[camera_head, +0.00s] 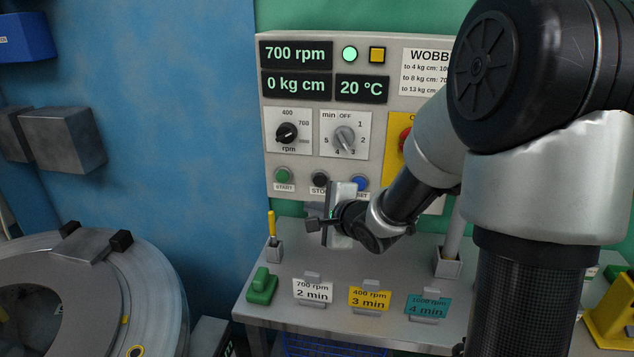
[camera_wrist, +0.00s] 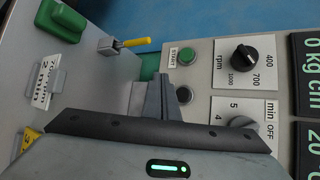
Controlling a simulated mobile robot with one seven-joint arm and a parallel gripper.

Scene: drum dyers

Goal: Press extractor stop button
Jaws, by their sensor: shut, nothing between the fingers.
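The black stop button (camera_head: 320,179) sits in the lower row of the grey control panel (camera_head: 390,60), between the green start button (camera_head: 283,175) and the blue reset button (camera_head: 360,183). My gripper (camera_head: 317,212) is shut and empty, just below the stop button in the head view. In the wrist view the closed fingers (camera_wrist: 163,88) are beside the dark stop button (camera_wrist: 184,94), which is partly hidden. The start button (camera_wrist: 187,56) is clear there. I cannot tell whether the fingertips touch the panel.
The panel shows 700 rpm, with a lit green lamp (camera_head: 350,54). An rpm knob (camera_head: 287,132) and a timer knob (camera_head: 345,138) are above the buttons. Cards, a green block (camera_head: 262,287) and a yellow-handled tool (camera_head: 271,224) stand on the bench below. The drum machine (camera_head: 75,290) is at left.

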